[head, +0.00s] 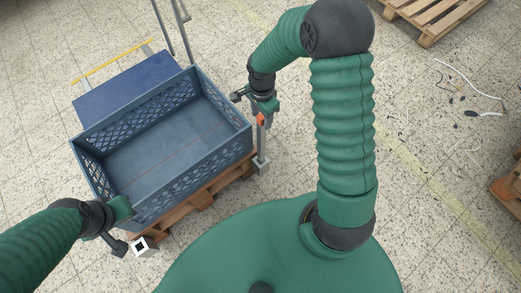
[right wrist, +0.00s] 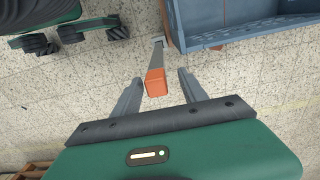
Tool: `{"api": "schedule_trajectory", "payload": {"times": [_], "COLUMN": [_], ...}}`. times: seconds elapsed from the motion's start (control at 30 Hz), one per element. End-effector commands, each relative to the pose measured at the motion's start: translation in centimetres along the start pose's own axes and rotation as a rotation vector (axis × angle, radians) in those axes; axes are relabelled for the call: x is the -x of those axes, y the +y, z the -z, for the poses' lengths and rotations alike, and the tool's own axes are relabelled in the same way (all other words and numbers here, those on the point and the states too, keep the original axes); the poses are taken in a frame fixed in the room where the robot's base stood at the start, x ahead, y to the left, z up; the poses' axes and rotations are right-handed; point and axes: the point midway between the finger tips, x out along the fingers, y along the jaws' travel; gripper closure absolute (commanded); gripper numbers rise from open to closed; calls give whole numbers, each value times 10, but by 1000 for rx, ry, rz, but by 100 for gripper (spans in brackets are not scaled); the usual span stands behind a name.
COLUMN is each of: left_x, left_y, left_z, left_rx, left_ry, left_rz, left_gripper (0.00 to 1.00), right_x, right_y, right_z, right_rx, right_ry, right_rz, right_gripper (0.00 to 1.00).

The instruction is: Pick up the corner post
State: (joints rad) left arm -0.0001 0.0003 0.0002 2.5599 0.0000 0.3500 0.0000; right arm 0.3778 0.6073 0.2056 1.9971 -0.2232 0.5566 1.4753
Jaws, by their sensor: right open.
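The corner post is a slim grey upright with an orange top (head: 261,119), standing at the right corner of the crate and pallet. In the right wrist view its orange end (right wrist: 155,83) faces me, and the grey shaft runs away to a small foot. My right gripper (head: 262,104) is just above the post top. Its two fingers are open, one on each side of the orange end, with gaps visible on both sides. My left gripper (head: 120,232) is at the crate's near left corner; its jaw opening does not show clearly.
A blue-grey crate (head: 247,143) stands empty on a wooden pallet (head: 203,197). A small white block with a dark centre (head: 151,249) is near the left gripper. A dark blue panel (head: 120,88) lies behind the crate. Pale cable and debris (head: 470,85) litter the right floor.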

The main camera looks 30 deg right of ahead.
Motion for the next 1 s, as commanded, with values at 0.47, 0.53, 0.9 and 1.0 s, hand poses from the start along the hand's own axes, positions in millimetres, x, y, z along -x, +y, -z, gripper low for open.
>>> {"api": "schedule_trajectory", "payload": {"times": [0.47,0.53,0.9,1.0], "left_x": [-25,-25,-25,-25], "left_y": [0,0,0,0], "left_z": [-6,-6,-6,-6], "left_rx": [0,0,0,0], "left_ry": [0,0,0,0], "left_rz": [0,0,0,0], "left_gripper": [100,100,100,100], "right_x": [-50,-50,-50,-50], "right_y": [6,6,6,6], "right_z": [-5,-5,-5,-5], "right_rx": [0,0,1,1], "right_ry": [-1,-1,-1,-1], "right_rz": [0,0,-1,-2], "right_gripper": [50,51,100,100]}}
